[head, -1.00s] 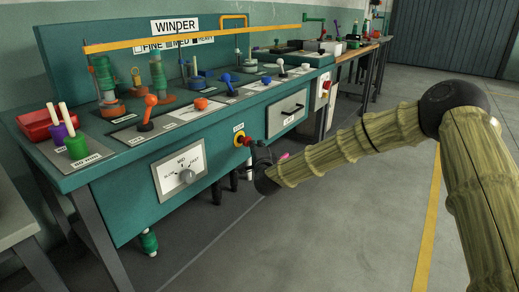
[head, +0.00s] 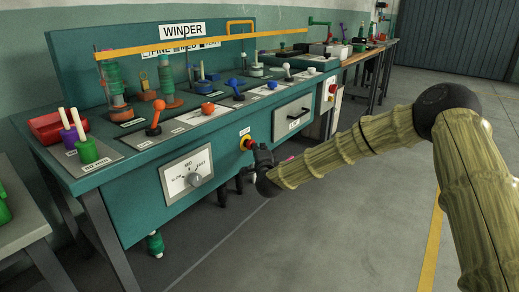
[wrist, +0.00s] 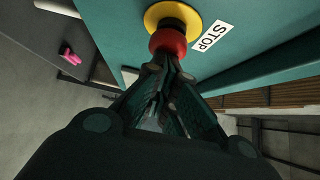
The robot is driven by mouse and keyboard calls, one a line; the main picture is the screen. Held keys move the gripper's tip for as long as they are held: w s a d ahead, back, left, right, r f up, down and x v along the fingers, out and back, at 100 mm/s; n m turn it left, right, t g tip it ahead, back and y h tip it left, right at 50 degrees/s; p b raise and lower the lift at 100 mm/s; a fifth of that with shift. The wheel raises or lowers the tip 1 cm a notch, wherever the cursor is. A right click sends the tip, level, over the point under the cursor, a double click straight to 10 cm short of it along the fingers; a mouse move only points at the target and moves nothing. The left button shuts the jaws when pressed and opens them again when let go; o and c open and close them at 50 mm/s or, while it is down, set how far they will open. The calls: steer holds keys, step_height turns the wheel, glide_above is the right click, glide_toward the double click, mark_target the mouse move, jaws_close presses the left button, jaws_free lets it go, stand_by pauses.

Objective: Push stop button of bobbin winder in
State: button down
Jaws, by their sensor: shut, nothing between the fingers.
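The stop button is a red mushroom button (wrist: 168,40) on a yellow round base (wrist: 172,17), with a white STOP label (wrist: 212,36) beside it in the wrist view. In the head view the button (head: 247,143) sits on the teal front panel of the bobbin winder (head: 130,188). My gripper (wrist: 166,62) is shut and empty, its fingertips pointing at the button. In the wrist view the tips overlap the red cap's near edge; I cannot tell whether they touch it. In the head view my gripper (head: 258,153) is just right of the button.
Levers (head: 155,118) and bobbins stand on the bench top. A pink object (wrist: 69,56) shows at left in the wrist view. The floor in front is clear.

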steer(key=s+d+p, duration=0.3)
steer(key=s+d, duration=0.1)
steer(key=s, duration=0.8)
steer(key=shift+s, duration=0.3)
